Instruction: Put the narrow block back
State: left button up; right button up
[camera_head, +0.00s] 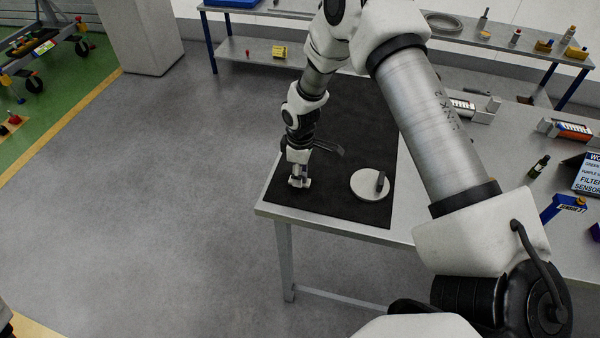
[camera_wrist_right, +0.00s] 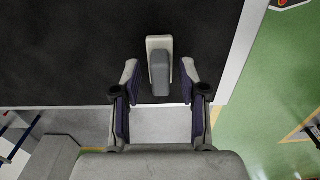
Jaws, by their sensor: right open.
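My right gripper (camera_head: 299,183) points down over the front left part of a black mat (camera_head: 340,125) on the bench. In the right wrist view its two fingers (camera_wrist_right: 160,82) are apart. A narrow block (camera_wrist_right: 160,46), light grey with a darker grey raised part, stands on the black mat between and just beyond the fingertips, with a gap on each side. In the head view this block is mostly hidden by the gripper. My left gripper is out of view.
A round white disc with a dark upright handle (camera_head: 369,185) lies on the mat right of the gripper. A dark bottle (camera_head: 539,167), a sign (camera_head: 588,173) and small parts occupy the bench's right side. A shelf bench (camera_head: 240,48) stands behind. The bench's front left edge is close.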

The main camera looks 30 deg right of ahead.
notch_tip(320, 180, up, 12)
jog(key=b, duration=0.2)
jog(key=shift+b, duration=0.4)
jog(key=shift+f, duration=0.15)
